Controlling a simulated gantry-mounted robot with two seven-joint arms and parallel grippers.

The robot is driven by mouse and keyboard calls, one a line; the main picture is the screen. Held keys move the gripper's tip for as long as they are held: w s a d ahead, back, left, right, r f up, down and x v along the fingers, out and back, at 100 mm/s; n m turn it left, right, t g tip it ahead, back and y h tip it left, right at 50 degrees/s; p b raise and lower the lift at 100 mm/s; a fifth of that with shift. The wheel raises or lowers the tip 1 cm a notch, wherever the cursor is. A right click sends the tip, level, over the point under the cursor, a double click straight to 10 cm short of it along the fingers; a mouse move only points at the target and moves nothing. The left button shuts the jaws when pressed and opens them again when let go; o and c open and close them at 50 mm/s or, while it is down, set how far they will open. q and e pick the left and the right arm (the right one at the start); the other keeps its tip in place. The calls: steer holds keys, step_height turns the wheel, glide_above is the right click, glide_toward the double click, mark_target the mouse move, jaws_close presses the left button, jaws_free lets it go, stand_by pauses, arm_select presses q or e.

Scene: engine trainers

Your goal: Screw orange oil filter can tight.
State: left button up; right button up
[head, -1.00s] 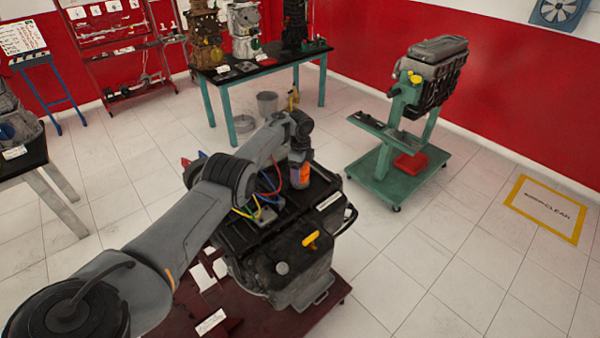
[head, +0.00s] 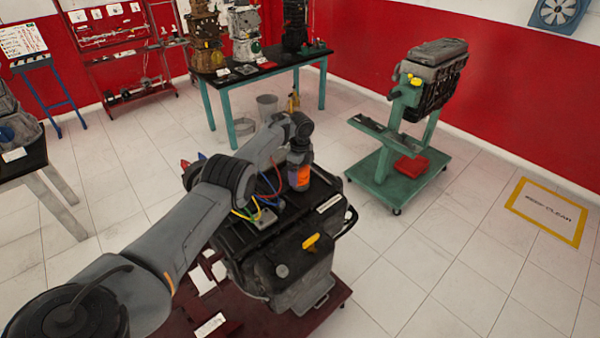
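The orange oil filter can (head: 302,177) stands out at the far right side of the near engine trainer (head: 290,262). Only its orange and dark lower part shows. My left arm comes in from the lower left and reaches over the engine. My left gripper (head: 299,157) points down right over the can, at its top. The fingers are small and dark there, so I cannot tell whether they are closed on the can. My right gripper does not show.
The engine has coloured hoses, a yellow handle (head: 311,241) and a dark red base (head: 215,325). A green engine stand (head: 400,175) is behind right. A black-topped bench (head: 262,68) stands at the back. The tiled floor on the right is clear.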

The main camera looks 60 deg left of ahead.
arm_select(q)
steer(key=shift+o, duration=0.9)
steer(key=shift+r, duration=0.1)
steer(key=shift+r, duration=0.35)
step_height(320, 180, up, 10)
steer(key=shift+f+p, duration=0.1)
steer(key=shift+p, duration=0.3)
